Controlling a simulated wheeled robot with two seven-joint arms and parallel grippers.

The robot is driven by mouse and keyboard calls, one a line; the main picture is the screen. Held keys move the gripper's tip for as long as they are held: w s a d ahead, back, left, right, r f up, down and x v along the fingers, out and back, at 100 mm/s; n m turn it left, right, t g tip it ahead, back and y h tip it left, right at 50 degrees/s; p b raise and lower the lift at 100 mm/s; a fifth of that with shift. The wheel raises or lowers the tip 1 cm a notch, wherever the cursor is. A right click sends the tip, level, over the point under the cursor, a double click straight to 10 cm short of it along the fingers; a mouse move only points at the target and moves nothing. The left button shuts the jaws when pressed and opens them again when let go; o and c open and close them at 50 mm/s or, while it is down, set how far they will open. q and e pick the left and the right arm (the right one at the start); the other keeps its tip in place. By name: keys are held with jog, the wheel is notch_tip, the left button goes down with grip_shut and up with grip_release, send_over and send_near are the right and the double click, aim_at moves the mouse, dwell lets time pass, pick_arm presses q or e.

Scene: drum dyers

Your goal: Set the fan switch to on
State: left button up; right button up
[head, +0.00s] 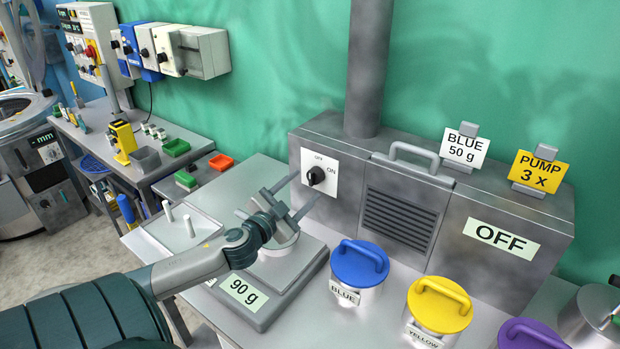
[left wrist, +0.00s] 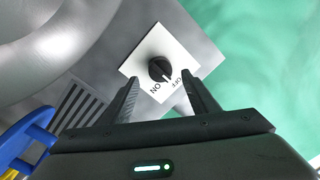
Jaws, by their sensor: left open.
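The fan switch is a black rotary knob (head: 316,176) on a white plate marked OFF and ON, on the front of the grey fan housing (head: 335,130). A sign (head: 501,237) on the housing reads OFF. In the left wrist view the knob (left wrist: 159,69) lies ahead between the fingers, and its white pointer mark appears to be on the OFF side. My left gripper (head: 307,188) is open and empty, its two fingers directed at the plate. I see no contact with the knob. My right gripper is not in view.
A scale (head: 243,289) reading 90 g stands below my left gripper. Blue (head: 359,263), yellow (head: 440,304) and purple lidded canisters stand on the bench in front of the housing. A handle (head: 413,155) juts out right of the switch.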

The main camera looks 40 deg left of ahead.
aim_at(311, 181)
pick_arm(q)
jog(key=shift+w+a+p, duration=0.2)
jog(key=shift+w+p, duration=0.05)
jog(key=shift+w, duration=0.85)
jog(key=shift+w+a+p, duration=0.15)
jog(key=shift+w+p, duration=0.1)
jog(key=shift+w, duration=0.85)
jog(key=c, duration=1)
jog(key=shift+c, duration=0.2)
jog(key=shift+m, duration=0.4)
jog(key=m, duration=0.5)
jog(key=shift+f, duration=0.15)
jog(key=m, duration=0.6)
jog(key=shift+f+m+t+h, duration=0.1)
jog(key=shift+m+t+h, duration=0.2)
jog(key=shift+m, duration=0.1)
